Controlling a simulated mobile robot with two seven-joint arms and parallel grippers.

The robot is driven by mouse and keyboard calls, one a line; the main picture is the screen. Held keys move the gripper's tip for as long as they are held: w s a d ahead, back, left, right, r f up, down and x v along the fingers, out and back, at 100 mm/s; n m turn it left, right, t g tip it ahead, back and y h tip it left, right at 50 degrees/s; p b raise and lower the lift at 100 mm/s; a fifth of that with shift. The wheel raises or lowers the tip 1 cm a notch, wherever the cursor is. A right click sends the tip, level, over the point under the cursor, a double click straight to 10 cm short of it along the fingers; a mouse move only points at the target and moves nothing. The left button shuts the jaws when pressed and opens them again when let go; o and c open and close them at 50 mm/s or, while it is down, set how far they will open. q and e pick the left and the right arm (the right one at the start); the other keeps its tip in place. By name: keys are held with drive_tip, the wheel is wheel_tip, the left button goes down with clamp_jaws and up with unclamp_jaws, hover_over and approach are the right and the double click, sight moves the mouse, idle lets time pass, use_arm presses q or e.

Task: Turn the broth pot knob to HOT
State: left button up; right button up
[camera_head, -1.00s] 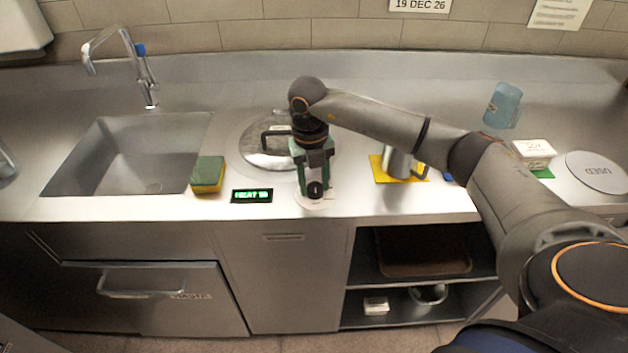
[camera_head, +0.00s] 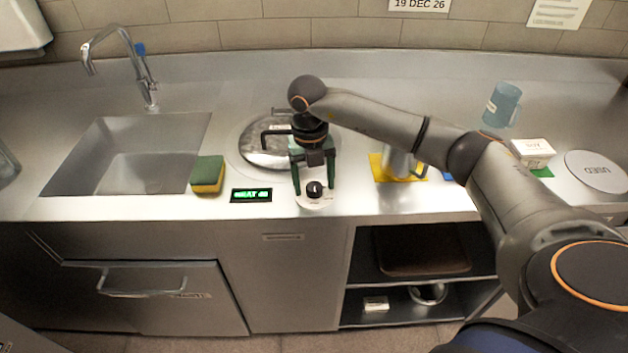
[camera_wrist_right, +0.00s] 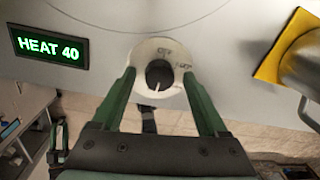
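The black knob (camera_head: 314,189) sits on a round white dial plate (camera_head: 314,204) at the counter's front edge. In the right wrist view, the knob (camera_wrist_right: 159,73) has a white pointer mark at its lower edge; the small dial labels are too blurred to read. My right gripper (camera_head: 314,192) is open, with its green fingers apart on either side of the knob. A gap shows on both sides in the wrist view. The green display (camera_wrist_right: 48,47) reads HEAT 40. The broth pot's round lid (camera_head: 262,157) is behind, partly hidden by my gripper.
A green and yellow sponge (camera_head: 208,175) lies between the sink (camera_head: 150,165) and the display. A metal container (camera_head: 398,163) stands on a yellow mat (camera_head: 378,172) to the right. A blue jug (camera_head: 503,104) is farther back.

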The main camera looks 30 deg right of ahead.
sight(311, 187)
wheel_tip(311, 187, up, 12)
drive_tip(key=shift+w+a+r+b, duration=0.15)
drive_tip(key=shift+a+r+b, duration=0.15)
drive_tip(key=shift+b, duration=0.1)
drive_tip(key=shift+f, duration=0.1)
idle(0.6)
